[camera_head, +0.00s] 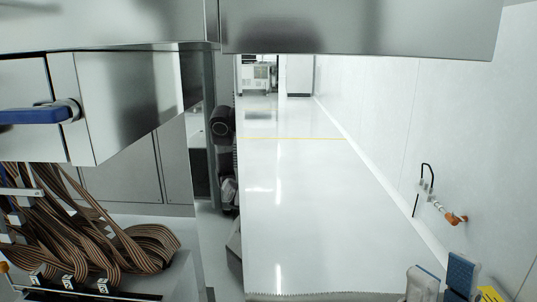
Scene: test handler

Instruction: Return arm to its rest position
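My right gripper (441,279) shows at the bottom right corner, with two blue-grey fingertips pointing up. The fingertips stand apart with a gap between them, and nothing is seen between them. The rest of the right arm is cut off by the lower edge of the picture. The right gripper touches nothing that I can see. My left gripper is not in view.
At the left stands the metal test handler with a blue handle (35,115) and bundled brown ribbon cables (95,225). A metal panel (360,28) hangs across the top. A hose fitting (440,207) sticks out from the white right wall. The white floor (310,210) ahead is clear.

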